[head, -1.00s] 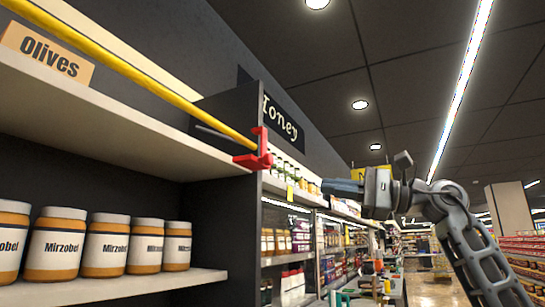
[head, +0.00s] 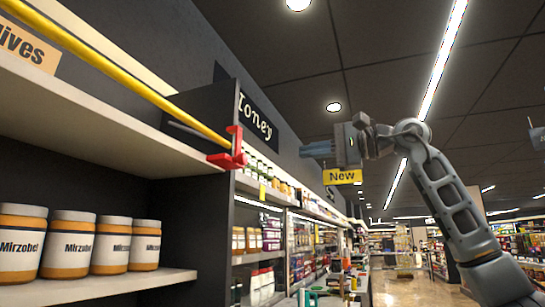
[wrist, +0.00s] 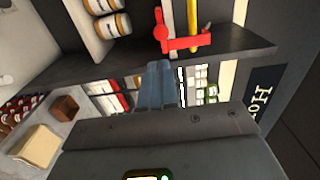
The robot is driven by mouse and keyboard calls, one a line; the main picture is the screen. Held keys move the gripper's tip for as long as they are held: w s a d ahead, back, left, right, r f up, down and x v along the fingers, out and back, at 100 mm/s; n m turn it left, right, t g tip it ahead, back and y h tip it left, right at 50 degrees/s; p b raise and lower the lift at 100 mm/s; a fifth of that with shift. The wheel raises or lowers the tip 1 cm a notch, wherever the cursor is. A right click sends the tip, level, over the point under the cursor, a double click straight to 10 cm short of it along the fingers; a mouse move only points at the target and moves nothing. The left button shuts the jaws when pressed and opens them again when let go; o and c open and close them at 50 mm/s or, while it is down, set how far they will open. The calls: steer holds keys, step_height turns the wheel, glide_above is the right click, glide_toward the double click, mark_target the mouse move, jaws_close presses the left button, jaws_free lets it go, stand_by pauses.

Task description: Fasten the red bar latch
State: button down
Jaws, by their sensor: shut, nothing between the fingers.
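The red latch (head: 230,152) sits at the right end of the upper shelf's front edge, with an upright part and a flat part. The long yellow bar (head: 130,80) runs from the upper left down to it. In the wrist view the red latch (wrist: 165,36) is at the top, with the yellow bar (wrist: 193,28) beside it. I cannot tell whether the bar is held in the latch. My gripper (head: 306,150) is shut and empty, to the right of the latch and apart from it, fingers pointing left. The fingers also show in the wrist view (wrist: 157,75).
Mirzobet jars (head: 68,244) stand on the lower shelf at left, below an Olives sign (head: 28,45). A dark upright panel (head: 205,215) ends this shelf. Stocked shelves (head: 270,235) continue beyond. A yellow New sign (head: 342,177) appears just below my gripper in the picture.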

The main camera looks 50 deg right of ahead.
mark_target(245, 160)
steer(key=p+x, duration=0.4)
steer(key=x, duration=0.9)
steer(key=shift+w, duration=0.25)
steer(key=shift+w+a+f, duration=0.1)
steer(key=shift+w, duration=0.1)
steer(key=shift+x, duration=2.4)
steer(key=shift+a, duration=0.1)
steer(key=shift+b, duration=0.3)
steer(key=shift+s, duration=0.2)
steer(key=b+v, duration=0.3)
steer(key=v, duration=1.1)
steer(key=shift+b, duration=0.3)
steer(key=shift+w, duration=0.1)
